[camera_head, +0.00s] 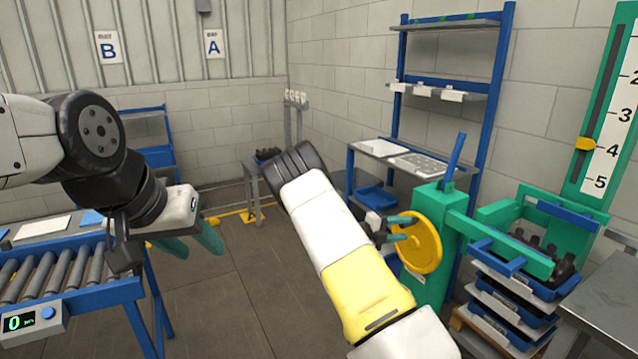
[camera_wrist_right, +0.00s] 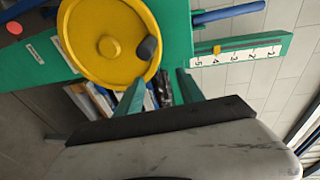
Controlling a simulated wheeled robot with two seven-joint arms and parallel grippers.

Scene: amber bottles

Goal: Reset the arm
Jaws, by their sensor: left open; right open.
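My right gripper (camera_head: 408,228) is open in front of a yellow handwheel (camera_head: 425,245) on a green post (camera_head: 430,200). In the right wrist view the open teal fingers (camera_wrist_right: 161,84) point at the lower rim of the wheel (camera_wrist_right: 90,45), and its dark knob (camera_wrist_right: 148,48) lies just beyond the fingertips. Nothing shows between the fingers; whether a fingertip touches the wheel I cannot tell. My right arm crosses the middle of the head view. My left gripper (camera_head: 194,245) is open and empty, beside the roller conveyor (camera_head: 55,265).
Stacked blue trays (camera_head: 510,310) with dark bottles (camera_head: 540,250) on top stand under a green frame at right. A grey table (camera_head: 605,300) is at the right edge. A blue shelf rack (camera_head: 440,90) stands behind. The floor (camera_head: 240,300) between conveyor and post is clear.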

